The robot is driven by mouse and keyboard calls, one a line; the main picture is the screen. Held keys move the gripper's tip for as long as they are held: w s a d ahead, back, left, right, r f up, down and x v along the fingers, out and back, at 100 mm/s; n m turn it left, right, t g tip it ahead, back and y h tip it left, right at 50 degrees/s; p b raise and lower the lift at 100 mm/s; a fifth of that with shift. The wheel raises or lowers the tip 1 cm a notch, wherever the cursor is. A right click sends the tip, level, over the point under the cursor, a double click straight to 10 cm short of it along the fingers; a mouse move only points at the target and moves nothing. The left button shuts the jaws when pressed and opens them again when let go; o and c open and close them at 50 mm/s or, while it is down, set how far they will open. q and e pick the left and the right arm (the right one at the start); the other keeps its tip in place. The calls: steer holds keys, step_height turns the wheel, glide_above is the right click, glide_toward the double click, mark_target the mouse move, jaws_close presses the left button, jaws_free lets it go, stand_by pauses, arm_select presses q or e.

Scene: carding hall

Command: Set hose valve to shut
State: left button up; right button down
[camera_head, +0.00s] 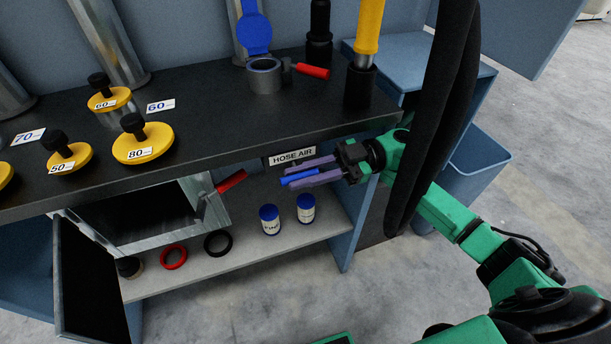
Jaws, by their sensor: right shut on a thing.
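The HOSE AIR label (292,157) is on the front edge of the dark bench top. Just below it is a blue valve handle (299,179), lying roughly level and pointing left. My right gripper (300,176) reaches in from the right, its purple fingers shut on the blue handle, one above and one below it. The valve body behind the handle is hidden by the gripper. My left gripper is not in view.
The dark bench top (215,110) holds yellow knobbed discs (143,143) and a grey cup with a red handle (264,77). Below, the shelf (255,258) carries two blue-capped jars (270,220) and rings (173,257). A black hose (432,110) hangs beside my right arm.

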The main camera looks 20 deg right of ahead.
steer(key=shift+w+r, duration=0.1)
steer(key=shift+w, duration=0.05)
steer(key=c, duration=0.8)
jaws_free()
steer(key=shift+w, duration=0.1)
steer(key=shift+s, duration=0.2)
